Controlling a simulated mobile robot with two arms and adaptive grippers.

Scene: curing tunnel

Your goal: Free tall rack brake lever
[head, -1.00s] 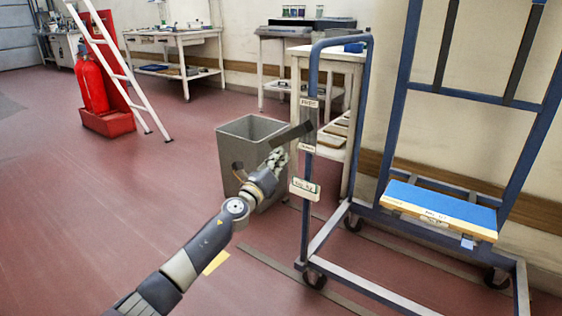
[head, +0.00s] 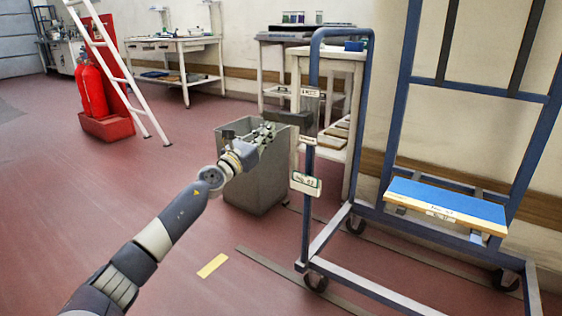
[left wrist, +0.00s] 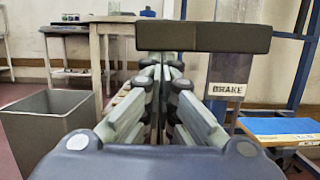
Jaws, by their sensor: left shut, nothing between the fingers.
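The tall rack (head: 309,225) is a blue wheeled frame with an upright post at its left. Its brake lever (head: 292,118) is a dark bar reaching left from that post, close to level. The lever spans the left wrist view (left wrist: 203,37) above a "BRAKE" label (left wrist: 227,90). My left gripper (head: 268,131) is shut and empty, with its fingertips just below the lever's left part. In the left wrist view its fingers (left wrist: 163,66) reach up to the lever's lower edge; whether they touch it I cannot tell. My right gripper is not in view.
A grey bin (head: 258,190) stands on the floor under my left gripper. A blue-topped board (head: 448,202) sits low on the rack. A pale shelf unit (head: 353,120) is behind the post. Open red floor lies at the left.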

